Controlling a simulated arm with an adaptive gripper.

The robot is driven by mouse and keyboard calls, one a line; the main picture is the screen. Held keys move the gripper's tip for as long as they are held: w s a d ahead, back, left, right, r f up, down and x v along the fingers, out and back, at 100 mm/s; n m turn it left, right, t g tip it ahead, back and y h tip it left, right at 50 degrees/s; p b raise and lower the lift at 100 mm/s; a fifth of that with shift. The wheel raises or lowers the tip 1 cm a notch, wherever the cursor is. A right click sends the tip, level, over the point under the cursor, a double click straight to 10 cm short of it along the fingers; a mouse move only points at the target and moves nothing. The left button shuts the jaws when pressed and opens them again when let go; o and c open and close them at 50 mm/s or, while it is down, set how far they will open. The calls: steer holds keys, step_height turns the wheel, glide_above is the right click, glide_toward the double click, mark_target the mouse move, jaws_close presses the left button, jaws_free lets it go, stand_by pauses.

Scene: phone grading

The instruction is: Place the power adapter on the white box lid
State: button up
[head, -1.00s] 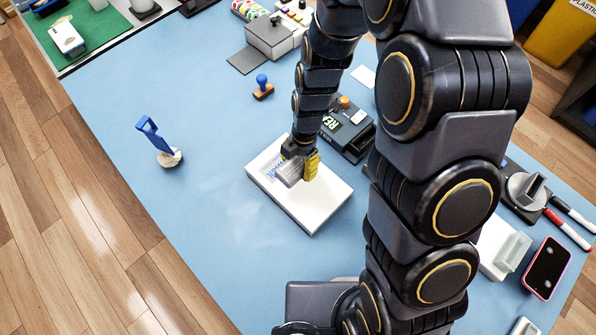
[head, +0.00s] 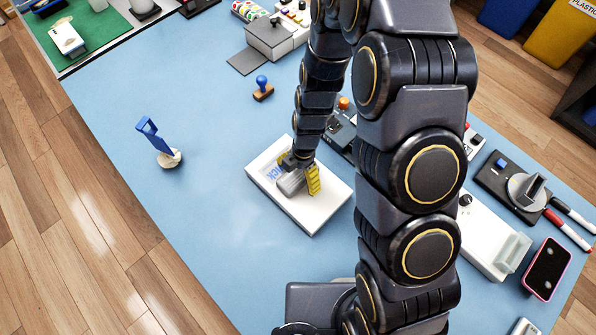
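The white box lid (head: 316,216) lies flat on the blue table, with blue lettering partly showing under my gripper. My gripper (head: 300,184) is over the middle of the lid, with a grey part and a yellow part at its end. The yellow part points down close to the lid's surface. The gap between the fingers is too small and too covered to judge. I cannot make out the power adapter; it may be hidden behind my gripper or arm.
A blue-handled tool (head: 158,140) stands on a pale base at the left. A blue-knobbed stamp (head: 262,88) is behind the lid. A pink-edged phone (head: 547,268), markers (head: 567,230) and a white device (head: 485,240) are at the right.

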steer(key=s+d+r+m, duration=0.15)
steer(key=r+m, duration=0.25)
steer(key=r, duration=0.5)
steer(key=s+d+r+m, duration=0.1)
steer(key=d+r+m, duration=0.25)
steer(key=r, duration=0.65)
steer(key=s+d+r+m, duration=0.2)
steer(key=s+r+m, duration=0.2)
steer(key=s+m, duration=0.3)
steer(key=s+d+r+m+h, duration=0.1)
steer(key=s+d+r+m, duration=0.2)
steer(key=s+m, duration=0.5)
steer(key=r+m, duration=0.1)
steer(key=m, duration=0.3)
steer(key=shift+d+g, duration=0.3)
steer(key=shift+m, duration=0.25)
